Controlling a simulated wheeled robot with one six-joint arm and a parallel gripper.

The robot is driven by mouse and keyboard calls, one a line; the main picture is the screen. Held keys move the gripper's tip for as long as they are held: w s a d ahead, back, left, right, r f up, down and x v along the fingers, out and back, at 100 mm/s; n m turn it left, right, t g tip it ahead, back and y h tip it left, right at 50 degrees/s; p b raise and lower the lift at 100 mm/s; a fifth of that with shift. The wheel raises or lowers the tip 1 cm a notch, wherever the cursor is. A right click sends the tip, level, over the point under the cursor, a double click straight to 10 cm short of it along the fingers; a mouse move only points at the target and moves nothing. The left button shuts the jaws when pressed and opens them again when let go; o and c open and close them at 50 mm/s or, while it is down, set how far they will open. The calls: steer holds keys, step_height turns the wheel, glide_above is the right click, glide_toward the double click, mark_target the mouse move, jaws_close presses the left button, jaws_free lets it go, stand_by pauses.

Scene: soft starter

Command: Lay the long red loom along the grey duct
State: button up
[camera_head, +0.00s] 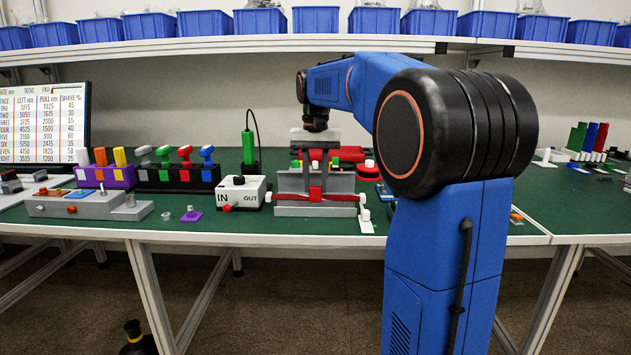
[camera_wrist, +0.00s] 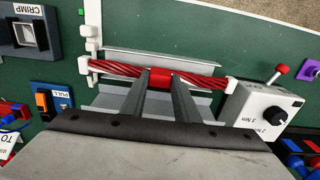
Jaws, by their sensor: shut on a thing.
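The long red loom (camera_wrist: 115,69) is a twisted red cable with a red collar (camera_wrist: 160,78) at its middle and white ends. My gripper (camera_wrist: 160,84) is shut on the collar. In the head view the loom (camera_head: 341,198) runs level across the front of the grey duct (camera_head: 315,211), and my gripper (camera_head: 315,182) is above its middle. In the wrist view the duct (camera_wrist: 165,59) shows on both sides of the loom, roughly in line with it. The loom's ends reach past the duct. Whether the loom touches the duct floor is hard to tell.
A white IN/OUT box (camera_head: 240,191) stands close to the loom's left end in the head view. A white bracket (camera_head: 365,219) is by its right end. A CRIMP block (camera_wrist: 28,35) and a PULL block (camera_wrist: 52,101) stand nearby. Green bench lies bare in front.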

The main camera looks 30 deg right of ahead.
mark_target(315, 187)
steer(key=shift+f, duration=1.4)
steer(key=o, duration=1.2)
steer(key=shift+f, duration=0.1)
step_height(315, 187, up, 18)
steer(key=shift+f, duration=0.25)
steer(key=s+a+f+n+t, duration=0.1)
steer(key=s+a+f+n, duration=0.1)
steer(key=s+a+f, duration=0.5)
steer(key=s+a+f+n+t, duration=0.2)
steer(key=s+a+f, duration=0.3)
steer(key=s, duration=0.4)
steer(key=s+a+f+n, duration=0.1)
steer(key=s+f, duration=0.3)
steer(key=f, duration=0.3)
steer(key=s+a+f+n+t, duration=0.1)
steer(key=s+f, duration=0.4)
steer(key=f, duration=0.2)
steer(key=s+a+f, duration=0.1)
steer(key=s+f, duration=0.4)
steer(key=f, duration=0.2)
steer(key=shift+s+a+n+t, duration=0.1)
steer(key=shift+a+n+t, duration=0.3)
